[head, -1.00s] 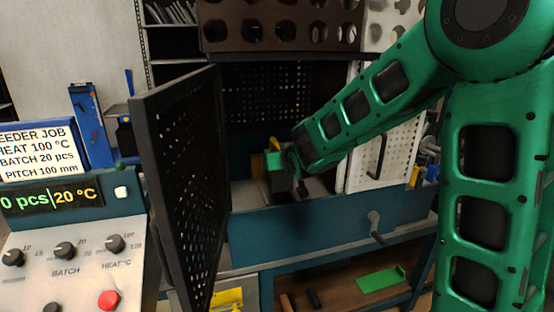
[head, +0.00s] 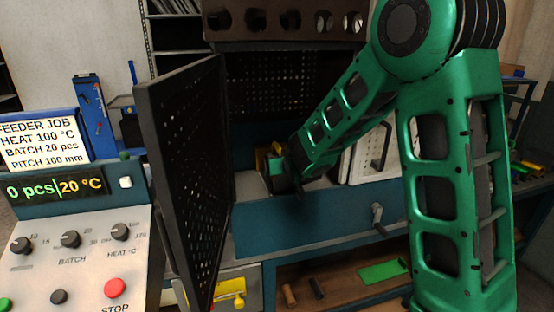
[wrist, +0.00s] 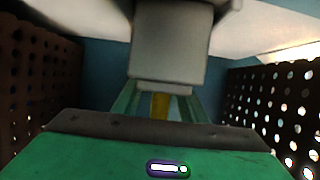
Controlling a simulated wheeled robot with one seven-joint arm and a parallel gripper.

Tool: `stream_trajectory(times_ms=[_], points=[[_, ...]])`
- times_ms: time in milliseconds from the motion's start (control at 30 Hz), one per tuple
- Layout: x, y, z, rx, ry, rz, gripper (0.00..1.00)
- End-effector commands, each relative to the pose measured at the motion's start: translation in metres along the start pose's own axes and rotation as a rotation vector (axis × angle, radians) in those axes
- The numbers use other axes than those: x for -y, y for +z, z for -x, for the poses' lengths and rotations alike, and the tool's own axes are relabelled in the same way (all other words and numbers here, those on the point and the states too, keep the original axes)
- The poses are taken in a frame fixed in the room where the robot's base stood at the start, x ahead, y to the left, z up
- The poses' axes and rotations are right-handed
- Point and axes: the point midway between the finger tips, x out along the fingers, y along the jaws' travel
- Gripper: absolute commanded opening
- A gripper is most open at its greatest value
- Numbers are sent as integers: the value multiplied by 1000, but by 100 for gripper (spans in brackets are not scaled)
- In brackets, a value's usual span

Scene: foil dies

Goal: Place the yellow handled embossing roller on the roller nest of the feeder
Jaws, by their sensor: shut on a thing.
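The feeder is a blue cabinet (head: 330,218) with a dark perforated door (head: 182,190) swung open toward me. My gripper (wrist: 160,98) reaches into its opening and is shut on the yellow handle (wrist: 160,107), which shows between the green fingers in the wrist view. In the head view a bit of yellow (head: 262,160) shows just left of my green wrist. A grey block (wrist: 172,45) fills the upper middle of the wrist view; I cannot tell whether it belongs to the roller. The roller nest is hidden, and contact with it cannot be told.
Perforated walls stand on both sides of the gripper in the wrist view. A white perforated panel (head: 362,160) is to the right of my forearm. A control panel (head: 75,255) reading 0 pcs and 20 °C stands at the left. A lower shelf holds a green plate (head: 383,270).

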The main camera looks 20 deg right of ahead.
Motion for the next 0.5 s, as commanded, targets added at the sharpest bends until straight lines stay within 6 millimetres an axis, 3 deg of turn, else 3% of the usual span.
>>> stream_trajectory(times_ms=[67, 100, 167, 500], points=[[0, -3, 0, -5, 0, -1, 0], [0, 0, 0, 1, 0, 0, 46], [0, 0, 0, 1, 0, 0, 58], [1, 0, 2, 1, -1, 0, 58]])
